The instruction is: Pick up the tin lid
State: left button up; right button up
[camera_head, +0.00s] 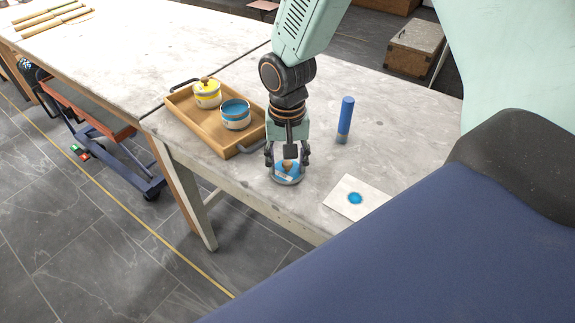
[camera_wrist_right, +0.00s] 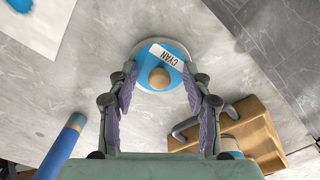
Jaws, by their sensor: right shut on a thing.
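The tin lid (camera_head: 289,178) is round and blue with a grey rim, a wooden knob and a white label. It is at the table's front edge area, under my right gripper (camera_head: 288,158). In the right wrist view the lid (camera_wrist_right: 181,55) shows its label reading CYAN, and the fingers of my right gripper (camera_wrist_right: 160,88) stand on both sides of its knob. The right gripper is shut on the lid by its knob. I cannot tell whether the lid is clear of the tabletop. My left gripper is not in view.
A wooden tray (camera_head: 188,122) holds a yellow lidded tin (camera_head: 207,94) and an open blue tin (camera_head: 236,115), left of the gripper. A blue cylinder (camera_head: 346,119) stands to the right. A white card (camera_head: 340,197) with a blue spot (camera_head: 355,198) lies near the table (camera_head: 400,125) edge.

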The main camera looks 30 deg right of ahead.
aim_at(284, 167)
jog(key=shift+s+r, duration=0.1)
jog(key=shift+s, duration=0.15)
jog(key=shift+c, duration=1.1)
notch_tip(284, 167, up, 9)
jog(key=shift+w+f+p, duration=0.1)
jog(key=shift+p, duration=1.15)
grip_shut()
jog(key=shift+a+r, duration=0.15)
jog(key=shift+r, duration=0.1)
jog(key=a+n, duration=0.6)
jog(key=a, duration=0.1)
jog(key=shift+s+a+r, duration=0.3)
jog(key=shift+s+a, duration=0.1)
jog(key=shift+s, duration=0.05)
